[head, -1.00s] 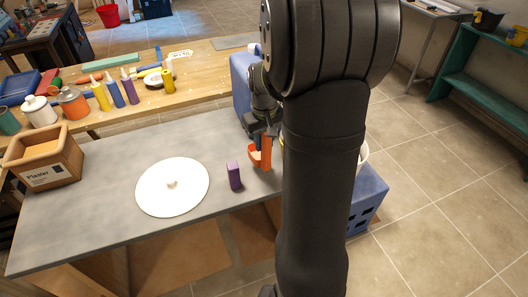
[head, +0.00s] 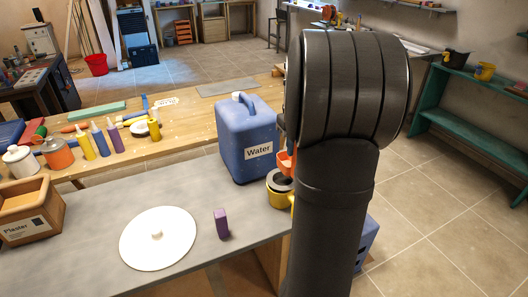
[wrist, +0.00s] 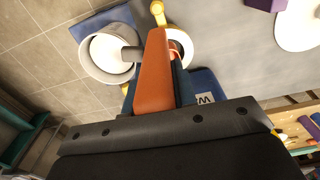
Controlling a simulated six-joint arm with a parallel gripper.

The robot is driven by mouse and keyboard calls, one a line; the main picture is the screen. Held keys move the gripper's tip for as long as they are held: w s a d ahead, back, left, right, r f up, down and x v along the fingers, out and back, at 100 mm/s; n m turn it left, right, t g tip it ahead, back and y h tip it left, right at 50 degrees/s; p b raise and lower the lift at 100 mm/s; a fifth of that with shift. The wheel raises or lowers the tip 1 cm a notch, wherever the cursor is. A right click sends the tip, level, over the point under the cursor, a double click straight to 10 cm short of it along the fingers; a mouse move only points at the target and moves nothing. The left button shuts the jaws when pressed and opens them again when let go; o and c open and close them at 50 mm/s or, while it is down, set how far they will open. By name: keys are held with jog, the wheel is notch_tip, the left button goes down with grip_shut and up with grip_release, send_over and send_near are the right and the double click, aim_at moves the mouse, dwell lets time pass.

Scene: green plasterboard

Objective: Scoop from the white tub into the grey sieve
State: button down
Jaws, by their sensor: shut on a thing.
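My gripper (wrist: 156,98) is shut on an orange scoop (wrist: 153,75) in the wrist view; in the head view a bit of the scoop (head: 285,161) shows beside my arm, which hides the gripper. The white tub (wrist: 88,72), with white material inside, is left of the scoop in the wrist view and hidden in the head view. Right of the scoop is a yellow pot (head: 278,201) with a grey ring-like sieve (head: 279,180) at its top. The scoop appears over the gap between tub and pot. Its load cannot be seen.
A blue water jug (head: 247,140) stands just behind the pot. A purple block (head: 221,224), a white disc (head: 150,246) and a plaster box (head: 30,212) are on the grey table. A blue crate (head: 367,245) is beyond the table's right edge.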

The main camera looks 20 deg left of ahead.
jog(key=w+d+f+m, duration=0.15)
jog(key=w+d, duration=0.45)
jog(key=d, duration=0.7)
jog(key=s+d+f+m, duration=0.2)
jog(key=d+f, duration=0.1)
jog(key=f, duration=0.6)
jog(key=s+d+f+m, duration=0.2)
jog(key=d+f+m, duration=0.1)
jog(key=f, duration=0.6)
jog(key=s+d+f+m, duration=0.2)
jog(key=s+f, duration=0.1)
jog(key=f, duration=0.5)
jog(key=w+a+r+n, duration=0.2)
jog(key=w+a+r, duration=0.1)
jog(key=w, duration=0.4)
jog(key=w+a+r+n+g, duration=0.1)
jog(key=w+a+r+n, duration=0.15)
jog(key=w, duration=0.45)
jog(key=w+a+r+n, duration=0.2)
jog(key=w+a+n, duration=0.1)
jog(key=w, duration=0.5)
notch_tip(320, 180, down, 13)
jog(key=shift+r+h, duration=0.15)
jog(key=shift+h, duration=0.25)
jog(key=shift+s+d, duration=0.1)
